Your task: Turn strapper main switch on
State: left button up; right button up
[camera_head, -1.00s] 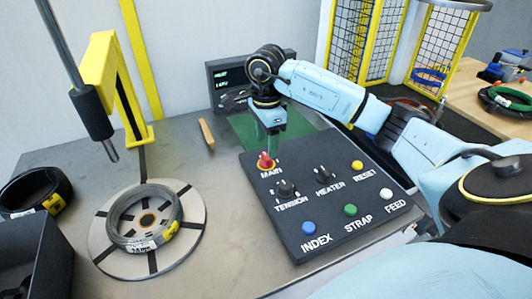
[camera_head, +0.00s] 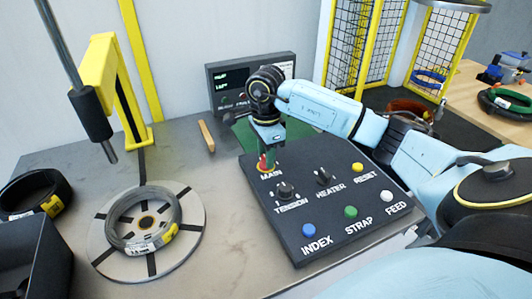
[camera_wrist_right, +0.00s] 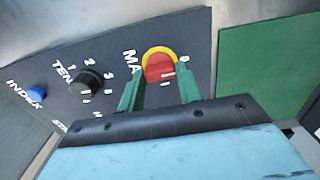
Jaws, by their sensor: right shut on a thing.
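The red MAIN switch with its yellow ring (camera_wrist_right: 160,66) sits at the far left corner of the dark control panel (camera_head: 330,232). In the head view the switch is mostly hidden behind my right gripper (camera_head: 267,160). In the right wrist view my right gripper's green fingers (camera_wrist_right: 160,92) stand on either side of the red knob and are shut on it. Marks 0 and I are printed beside the switch. My left gripper is not in view.
The panel also carries the TENSION knob (camera_head: 286,190), the HEATER knob (camera_head: 323,176) and several coloured buttons. A display (camera_head: 232,83) stands behind. A coil (camera_head: 144,220) lies on a round turntable at left, near a yellow arch (camera_head: 103,75).

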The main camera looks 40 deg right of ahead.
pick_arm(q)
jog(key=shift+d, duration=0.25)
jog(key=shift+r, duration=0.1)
pick_arm(e)
jog(key=shift+m, duration=0.3)
jog(key=m+p, duration=0.1)
jog(key=m, duration=0.1)
jog(key=shift+m, duration=0.4)
jog(key=shift+m+p, duration=0.35)
jog(key=shift+m, duration=0.55)
jog(key=m+p, duration=0.1)
jog(key=m, duration=0.2)
jog(key=shift+m, duration=0.3)
jog(key=m+p, duration=0.1)
jog(key=m, duration=0.2)
jog(key=shift+m, duration=0.4)
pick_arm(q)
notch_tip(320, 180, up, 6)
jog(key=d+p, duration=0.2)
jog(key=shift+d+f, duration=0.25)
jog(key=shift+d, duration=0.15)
pick_arm(e)
jog(key=m, duration=0.5)
jog(key=shift+m, duration=0.3)
